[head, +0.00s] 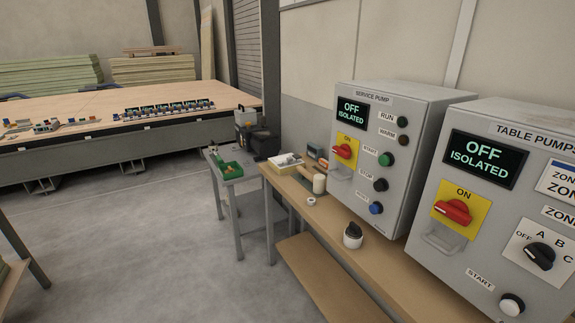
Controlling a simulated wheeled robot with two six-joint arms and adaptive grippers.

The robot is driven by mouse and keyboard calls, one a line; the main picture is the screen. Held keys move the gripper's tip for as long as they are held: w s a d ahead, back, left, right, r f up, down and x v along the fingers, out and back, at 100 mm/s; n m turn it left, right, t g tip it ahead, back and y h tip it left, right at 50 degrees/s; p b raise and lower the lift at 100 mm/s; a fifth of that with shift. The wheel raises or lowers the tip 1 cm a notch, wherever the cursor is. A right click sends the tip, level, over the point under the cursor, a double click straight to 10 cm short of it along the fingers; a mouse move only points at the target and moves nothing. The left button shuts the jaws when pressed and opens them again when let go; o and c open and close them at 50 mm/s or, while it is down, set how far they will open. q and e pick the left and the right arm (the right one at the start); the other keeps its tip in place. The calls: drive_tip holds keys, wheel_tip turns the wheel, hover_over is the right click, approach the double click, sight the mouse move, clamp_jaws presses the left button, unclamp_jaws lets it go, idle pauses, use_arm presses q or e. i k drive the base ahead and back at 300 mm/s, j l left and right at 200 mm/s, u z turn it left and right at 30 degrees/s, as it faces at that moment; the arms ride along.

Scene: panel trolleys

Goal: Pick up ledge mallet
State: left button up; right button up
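What looks like the mallet (319,184) lies on the wooden ledge (335,215), left of the service pump panel. It shows as a pale, cylinder-like head on a dark patch, with a brownish part beside it that may be the handle. It is small and partly crowded by other items, so its exact shape is hard to tell. Neither of my grippers is in the head view.
The service pump panel (377,105) and table pumps panel (480,225) stand along the ledge. A white tray (286,170), a white ring (311,201) and a black-topped white item (352,238) share it. Floor at left is clear.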

sight(319, 181)
drive_tip(key=i+j+z, duration=0.2)
drive_tip(key=i+j, duration=0.2)
drive_tip(key=j, duration=0.25)
drive_tip(key=i+j+z, duration=0.1)
drive_tip(key=i+j, duration=0.1)
drive_tip(key=j, duration=0.1)
